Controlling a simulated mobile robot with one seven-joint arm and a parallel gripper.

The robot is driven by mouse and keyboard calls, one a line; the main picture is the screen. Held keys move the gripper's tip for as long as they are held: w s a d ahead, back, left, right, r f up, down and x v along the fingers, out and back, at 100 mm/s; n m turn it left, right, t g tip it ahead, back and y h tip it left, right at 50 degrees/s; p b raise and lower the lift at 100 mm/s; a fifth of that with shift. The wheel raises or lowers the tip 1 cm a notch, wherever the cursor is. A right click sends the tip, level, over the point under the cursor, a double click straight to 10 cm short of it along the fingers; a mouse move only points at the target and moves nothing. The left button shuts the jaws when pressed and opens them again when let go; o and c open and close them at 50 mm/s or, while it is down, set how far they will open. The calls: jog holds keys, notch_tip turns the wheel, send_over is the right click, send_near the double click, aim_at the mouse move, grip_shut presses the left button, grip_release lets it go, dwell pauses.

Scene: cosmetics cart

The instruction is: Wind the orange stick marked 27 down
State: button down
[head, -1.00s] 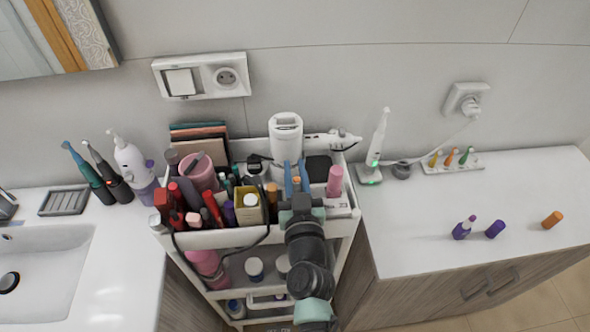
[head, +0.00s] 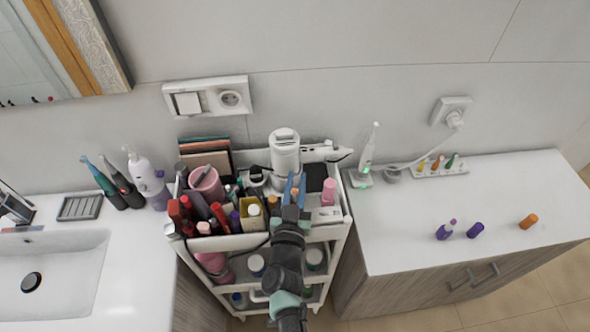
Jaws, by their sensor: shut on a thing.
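My gripper (head: 295,190) reaches over the right part of the cart's top tray, its two blue fingers upright. An orange stick (head: 295,194) shows between the fingers, which are shut on it. Its lower part is hidden by my wrist, and no number can be read. Another orange item (head: 272,202) stands just left of the gripper among the cosmetics. An orange cap (head: 528,221) lies on the right counter, beside a purple cap (head: 475,230) and a purple-and-white bottle (head: 445,230).
The white cart's top tray (head: 228,243) is crowded. A white hair dryer (head: 284,150) stands behind my gripper and a pink bottle (head: 328,191) right of it. An electric toothbrush (head: 366,155) and a rack of brush heads (head: 440,166) stand on the right counter (head: 400,235).

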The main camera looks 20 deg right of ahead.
jog(key=shift+r+m+g+h+p, duration=0.25)
jog(key=shift+m+g+h+p, duration=0.2)
jog(key=shift+h+p, duration=0.2)
jog(key=shift+s+d+f+m+g+h, duration=0.15)
jog(key=shift+f+m+g+h, duration=0.1)
jog(key=shift+m+g+h, duration=0.15)
jog(key=c, duration=0.8)
grip_release()
jog(key=shift+o, duration=0.2)
jog(key=shift+t+y, duration=0.25)
jog(key=shift+t, duration=0.1)
